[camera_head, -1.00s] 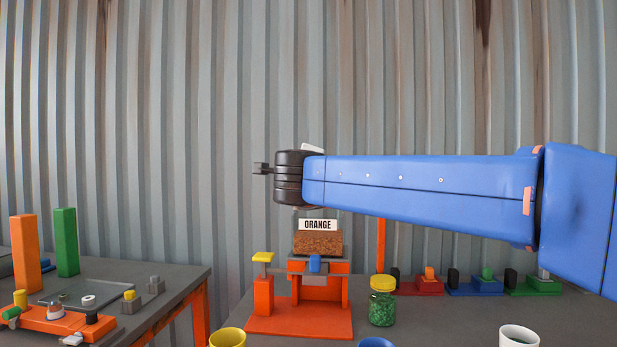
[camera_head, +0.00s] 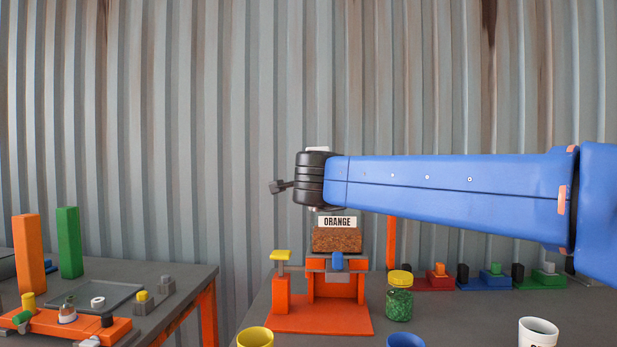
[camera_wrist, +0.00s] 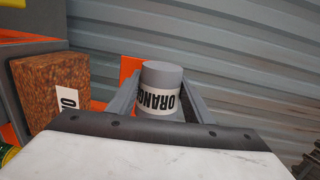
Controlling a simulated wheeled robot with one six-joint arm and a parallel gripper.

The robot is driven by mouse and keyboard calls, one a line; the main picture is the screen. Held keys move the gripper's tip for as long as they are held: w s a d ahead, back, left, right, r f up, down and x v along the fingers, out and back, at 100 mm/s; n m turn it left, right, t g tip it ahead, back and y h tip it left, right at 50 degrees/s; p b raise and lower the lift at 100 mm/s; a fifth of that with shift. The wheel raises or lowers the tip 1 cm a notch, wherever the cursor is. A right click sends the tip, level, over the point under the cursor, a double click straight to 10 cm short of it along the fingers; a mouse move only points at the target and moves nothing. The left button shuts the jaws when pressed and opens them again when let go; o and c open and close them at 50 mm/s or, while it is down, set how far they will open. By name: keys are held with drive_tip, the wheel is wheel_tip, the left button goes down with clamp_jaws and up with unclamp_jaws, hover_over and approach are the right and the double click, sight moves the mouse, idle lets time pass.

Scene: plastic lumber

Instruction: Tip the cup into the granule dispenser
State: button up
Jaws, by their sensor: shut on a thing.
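My gripper (camera_wrist: 160,97) is shut on a grey cup (camera_wrist: 162,76) with a white ORANGE label, which reads upside down in the wrist view. In the head view the cup cannot be made out; the dark wrist and blue arm are in front. The granule dispenser (camera_head: 338,241) is an orange stand with a block of brown granules and an ORANGE sign. My wrist is above it and slightly left. In the wrist view the granule block (camera_wrist: 50,88) is left of the cup, apart from it. The cup's contents are not visible.
A yellow-lidded jar of green granules (camera_head: 399,303) stands right of the dispenser. A yellow cup (camera_head: 255,338), a blue cup (camera_head: 405,341) and a white cup (camera_head: 538,332) are at the front. Red, blue and green fixtures line the back right. A corrugated wall is close behind.

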drive_tip(key=n, duration=0.1)
drive_tip(key=a+n, duration=0.1)
drive_tip(key=f+n, duration=0.1)
drive_tip(key=n, duration=0.1)
drive_tip(key=shift+a+h, duration=0.25)
drive_tip(key=shift+h, duration=0.05)
drive_tip(key=n, duration=0.2)
drive_tip(key=a+n, duration=0.1)
drive_tip(key=n, duration=0.1)
drive_tip(key=shift+n+h, duration=0.3)
drive_tip(key=shift+a+n, duration=0.15)
drive_tip(key=shift+n, duration=0.35)
drive_tip(key=n, duration=0.2)
drive_tip(key=r+n, duration=0.1)
drive_tip(key=n, duration=0.1)
drive_tip(key=a+r+n, duration=0.1)
drive_tip(key=n, duration=0.1)
drive_tip(key=shift+r+h, duration=0.15)
drive_tip(key=shift+h, duration=0.25)
